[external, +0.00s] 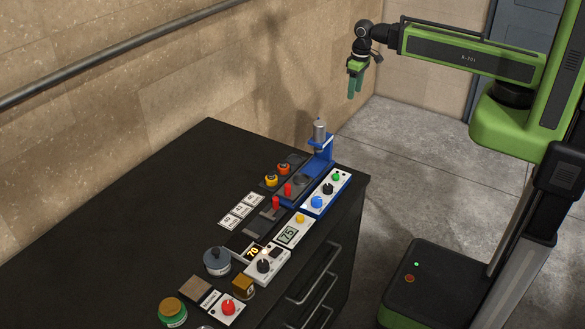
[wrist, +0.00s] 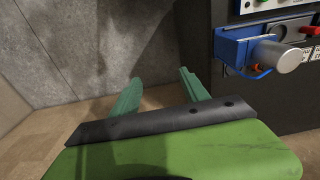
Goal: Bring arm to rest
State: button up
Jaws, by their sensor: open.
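My gripper (external: 354,84) hangs at the end of my raised green arm, above and beyond the far end of the bench in the external view. Its two green fingers point down, apart and empty. In the wrist view my gripper (wrist: 158,88) shows two spread green fingers with nothing between them. The blue press (external: 319,146) with its grey cylinder stands at the bench's far end, below and left of my gripper and apart from it. The press also shows in the wrist view (wrist: 236,48), right of the fingers.
The stone wall (external: 120,110) has a rail (external: 110,52). The bench's left part is bare.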

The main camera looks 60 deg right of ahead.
notch_tip(320, 180, down, 16)
jog(key=s+d+b, duration=0.1)
jog(key=s+b, duration=0.2)
jog(key=b, duration=1.2)
jog(key=shift+d+g+b, duration=0.35)
jog(key=shift+g+b, duration=0.05)
jog(key=shift+r, duration=0.1)
dwell(1.1)
